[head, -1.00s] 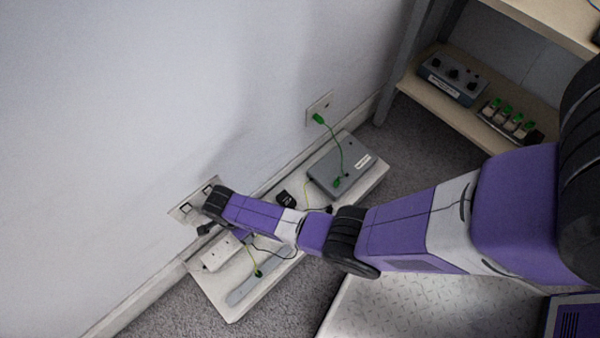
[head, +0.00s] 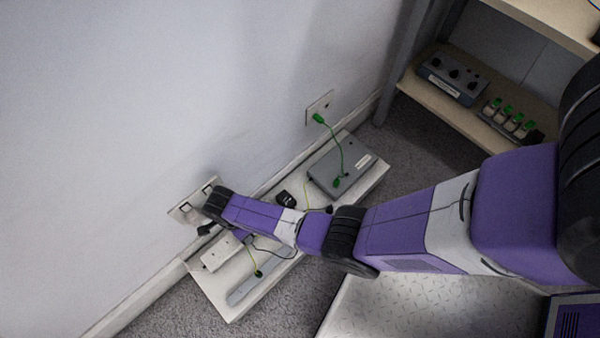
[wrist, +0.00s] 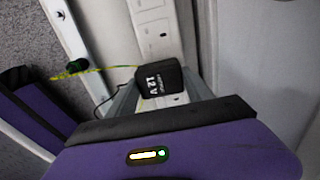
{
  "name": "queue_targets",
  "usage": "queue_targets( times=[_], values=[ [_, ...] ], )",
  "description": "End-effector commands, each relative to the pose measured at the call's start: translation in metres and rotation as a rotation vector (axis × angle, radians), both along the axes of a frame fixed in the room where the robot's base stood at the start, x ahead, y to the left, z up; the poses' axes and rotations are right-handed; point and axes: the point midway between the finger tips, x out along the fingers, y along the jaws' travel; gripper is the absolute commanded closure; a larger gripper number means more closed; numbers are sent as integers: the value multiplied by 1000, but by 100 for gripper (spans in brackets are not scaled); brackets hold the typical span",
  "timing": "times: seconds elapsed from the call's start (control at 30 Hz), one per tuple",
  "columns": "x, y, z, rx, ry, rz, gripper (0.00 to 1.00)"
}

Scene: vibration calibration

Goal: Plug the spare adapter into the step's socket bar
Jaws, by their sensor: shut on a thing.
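In the wrist view, my gripper (wrist: 159,84) is shut on a black adapter (wrist: 160,80) marked "12 V"; the rest of its label is too blurred to read. Beyond the adapter lies the white socket bar (wrist: 152,22) with small dark openings. I cannot tell whether the adapter touches it. In the head view, the socket bar (head: 219,254) lies on the left part of the pale step (head: 232,309), partly under my arm. My wrist hides the fingers there. Another black adapter (head: 285,198) lies on the step, right of my wrist.
A wall socket plate (head: 186,212) is close behind my wrist. A grey strip (head: 258,276) with a green-yellow lead lies at the step's front. A grey box (head: 340,167) with a green cable runs to a second wall plate (head: 320,107). A shelf (head: 440,105) stands right.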

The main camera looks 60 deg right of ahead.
Motion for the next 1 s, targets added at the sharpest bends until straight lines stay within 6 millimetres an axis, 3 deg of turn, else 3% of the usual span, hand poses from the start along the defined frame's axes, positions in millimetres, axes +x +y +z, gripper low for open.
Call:
queue_targets(
  times=[0.77, 0.8, 0.9, 1.0],
  values=[
    [-1, -1, -2, -2, 2, -1, 79],
    [-1, -1, -2, -2, 2, -1, 33],
    [-1, -1, -2, -2, 2, 0, 15],
    [-1, -1, -2, -1, 1, 0, 15]
  ],
)
